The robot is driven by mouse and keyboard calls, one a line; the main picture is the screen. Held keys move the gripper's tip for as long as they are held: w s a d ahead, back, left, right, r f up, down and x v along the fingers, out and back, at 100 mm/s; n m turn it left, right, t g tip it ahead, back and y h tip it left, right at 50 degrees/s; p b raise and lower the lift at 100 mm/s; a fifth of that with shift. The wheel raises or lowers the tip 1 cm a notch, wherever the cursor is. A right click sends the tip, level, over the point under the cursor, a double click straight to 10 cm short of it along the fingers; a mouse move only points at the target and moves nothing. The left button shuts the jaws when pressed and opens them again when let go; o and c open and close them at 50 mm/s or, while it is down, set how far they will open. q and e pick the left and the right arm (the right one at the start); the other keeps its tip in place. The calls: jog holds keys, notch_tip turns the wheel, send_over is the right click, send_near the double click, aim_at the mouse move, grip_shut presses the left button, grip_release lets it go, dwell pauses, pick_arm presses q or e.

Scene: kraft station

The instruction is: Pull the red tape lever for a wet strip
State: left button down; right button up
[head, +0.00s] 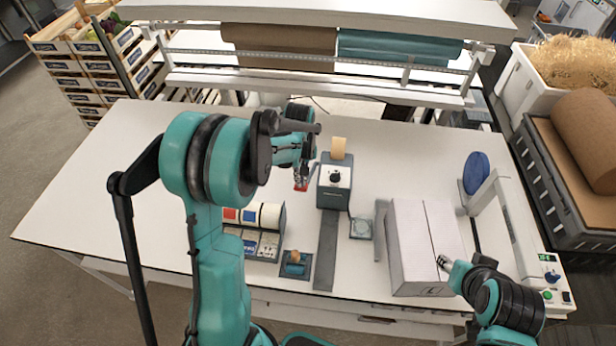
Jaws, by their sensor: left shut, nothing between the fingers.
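The tape dispenser (334,195) is a grey box with a white top, a black knob and a tan tape roll (338,148) at its back. A small red piece, seemingly the lever (301,187), shows at the dispenser's left side. My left gripper (301,178) is shut with nothing between its fingers. It points down just above and beside the red piece; I cannot tell whether they touch. My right gripper (443,263) is at the right side of a light grey box; its finger gap is too small to read.
The light grey box (425,240) stands right of the dispenser. A dark strip (326,250) runs forward from the dispenser. A white machine (512,225) stands at right.

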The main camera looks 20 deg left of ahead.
pick_arm(q)
jog(key=shift+f+b, duration=1.1)
jog(key=shift+f, duration=0.3)
jog(key=shift+f+b, duration=2.05)
jog(key=shift+f, duration=0.35)
jog(key=shift+f, duration=0.1)
jog(key=shift+r+p, duration=3.45)
jog(key=shift+r, duration=2.6)
